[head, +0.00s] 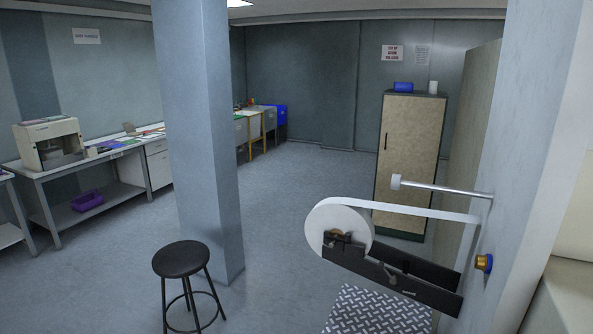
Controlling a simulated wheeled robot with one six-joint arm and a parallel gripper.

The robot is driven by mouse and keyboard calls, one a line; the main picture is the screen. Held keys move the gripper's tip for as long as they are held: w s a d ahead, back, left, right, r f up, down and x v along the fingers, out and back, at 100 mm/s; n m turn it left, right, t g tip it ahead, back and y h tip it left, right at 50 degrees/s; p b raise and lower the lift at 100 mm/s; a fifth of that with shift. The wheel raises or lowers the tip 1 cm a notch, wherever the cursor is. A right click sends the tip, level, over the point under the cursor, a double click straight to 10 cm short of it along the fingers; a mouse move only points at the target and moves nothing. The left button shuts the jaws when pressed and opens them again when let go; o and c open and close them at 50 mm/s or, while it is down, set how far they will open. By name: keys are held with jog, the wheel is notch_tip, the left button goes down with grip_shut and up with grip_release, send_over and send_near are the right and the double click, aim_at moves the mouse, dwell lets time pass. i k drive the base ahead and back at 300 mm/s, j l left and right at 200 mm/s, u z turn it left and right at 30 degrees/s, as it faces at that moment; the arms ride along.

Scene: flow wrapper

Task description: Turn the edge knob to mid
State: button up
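A small round brass-coloured part with a blue base (484,263) sticks out from the side of the grey panel (535,150) at the right. It looks like a knob, but I cannot tell whether it is the edge knob, and no setting or mark on it is readable. A white film roll (330,222) hangs on a black bracket (400,278) to the left of it, and its film (420,211) runs to the panel. My gripper is not in view.
A metal rod with a white end (440,187) juts out above the film. A diamond-plate surface (378,312) lies below the bracket. A black stool (181,260) and a grey column (200,140) stand left. Open floor (300,180) lies behind, before a wooden cabinet (406,155).

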aim_at(481, 261)
jog(key=j+z, duration=0.1)
jog(key=j, duration=0.2)
jog(key=i+z, duration=0.1)
jog(key=i, duration=1)
